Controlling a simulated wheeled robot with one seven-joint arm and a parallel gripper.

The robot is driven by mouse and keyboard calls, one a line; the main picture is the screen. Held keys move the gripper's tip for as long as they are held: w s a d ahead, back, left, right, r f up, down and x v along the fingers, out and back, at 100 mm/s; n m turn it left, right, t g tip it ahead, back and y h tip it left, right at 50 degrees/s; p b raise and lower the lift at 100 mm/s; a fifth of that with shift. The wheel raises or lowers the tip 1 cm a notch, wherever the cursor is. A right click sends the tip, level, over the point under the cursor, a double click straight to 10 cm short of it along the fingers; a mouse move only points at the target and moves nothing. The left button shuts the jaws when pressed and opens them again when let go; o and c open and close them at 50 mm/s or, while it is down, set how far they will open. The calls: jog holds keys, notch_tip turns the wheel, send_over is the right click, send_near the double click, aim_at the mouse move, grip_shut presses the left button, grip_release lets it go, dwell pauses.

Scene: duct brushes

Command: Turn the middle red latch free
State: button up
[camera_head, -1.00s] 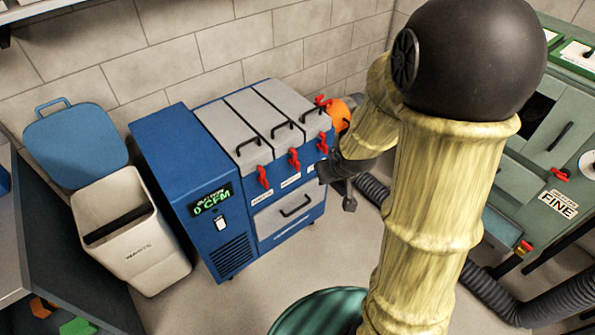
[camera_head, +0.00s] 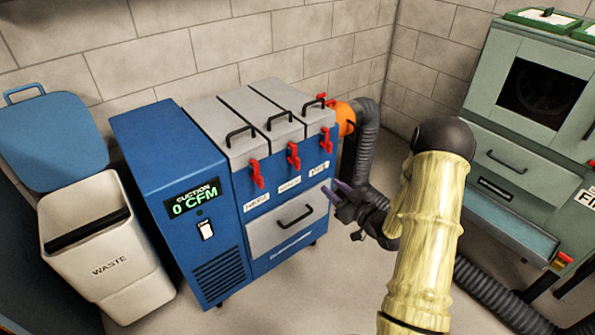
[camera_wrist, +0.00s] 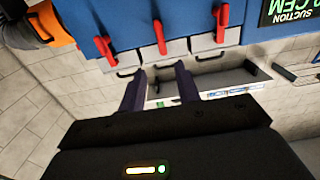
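The middle red latch (camera_head: 293,155) hangs on the front of the blue suction cabinet (camera_head: 220,250), below the middle grey lid. It points roughly downward, like the left red latch (camera_head: 257,174) and the right red latch (camera_head: 326,140). The middle latch also shows in the wrist view (camera_wrist: 160,37), which looks upside down. My gripper (camera_head: 346,208) is in front of the cabinet's right side, lower than the latches and apart from them. In the wrist view its two dark fingers (camera_wrist: 160,88) are spread with nothing between them.
A grey drawer front with a black handle (camera_head: 296,215) sits below the latches. An orange fitting (camera_head: 345,118) and black hose (camera_head: 367,135) are at the cabinet's right. A waste bin (camera_head: 105,245) stands left, a green machine (camera_head: 520,150) right.

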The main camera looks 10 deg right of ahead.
aim_at(299, 160)
jog(key=shift+r, duration=0.1)
jog(key=x, duration=0.8)
jog(key=b+x, duration=0.1)
jog(key=x, duration=0.8)
jog(key=shift+w+a+r, duration=0.1)
jog(key=shift+w+r, duration=0.05)
grip_shut()
